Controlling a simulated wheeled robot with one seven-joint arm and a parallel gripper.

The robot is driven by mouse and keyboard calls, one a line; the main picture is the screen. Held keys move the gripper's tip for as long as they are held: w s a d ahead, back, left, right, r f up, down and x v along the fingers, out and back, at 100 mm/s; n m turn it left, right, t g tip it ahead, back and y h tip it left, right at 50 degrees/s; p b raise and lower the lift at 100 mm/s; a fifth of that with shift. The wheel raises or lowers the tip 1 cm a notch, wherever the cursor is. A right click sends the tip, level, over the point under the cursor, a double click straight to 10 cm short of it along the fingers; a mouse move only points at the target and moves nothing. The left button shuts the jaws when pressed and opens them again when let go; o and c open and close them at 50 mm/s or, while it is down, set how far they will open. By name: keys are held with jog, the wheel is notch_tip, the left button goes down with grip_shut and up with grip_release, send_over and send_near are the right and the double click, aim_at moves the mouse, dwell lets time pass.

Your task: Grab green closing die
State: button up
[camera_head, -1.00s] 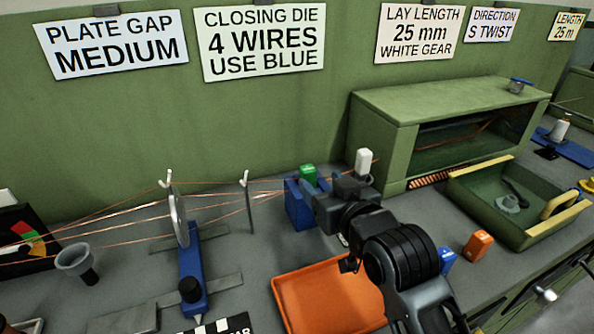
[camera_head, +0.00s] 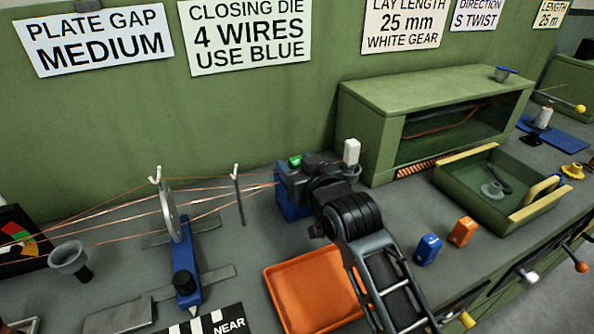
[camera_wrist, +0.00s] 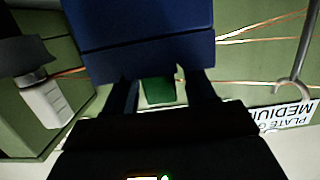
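The green closing die (camera_head: 295,161) is a small block at the top of a blue holder (camera_head: 291,206), by the end of the copper wires. My gripper (camera_head: 288,174) is at the holder and hides much of it. In the wrist view the green die (camera_wrist: 160,91) shows between my two dark fingers, with the blue holder (camera_wrist: 140,25) above it. The fingers look open, one on each side of the die, with narrow gaps. The die's lower part is hidden by my gripper.
A white block (camera_head: 351,151) stands just right of my gripper, near the green box (camera_head: 385,110). Blue (camera_head: 427,250) and orange (camera_head: 462,231) blocks stand further right. An orange tray (camera_head: 305,297) lies in front. Copper wires and a hook post (camera_head: 238,195) are left.

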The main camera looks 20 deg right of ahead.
jog(key=c, duration=0.9)
jog(key=shift+c, duration=0.4)
jog(key=shift+r, duration=0.1)
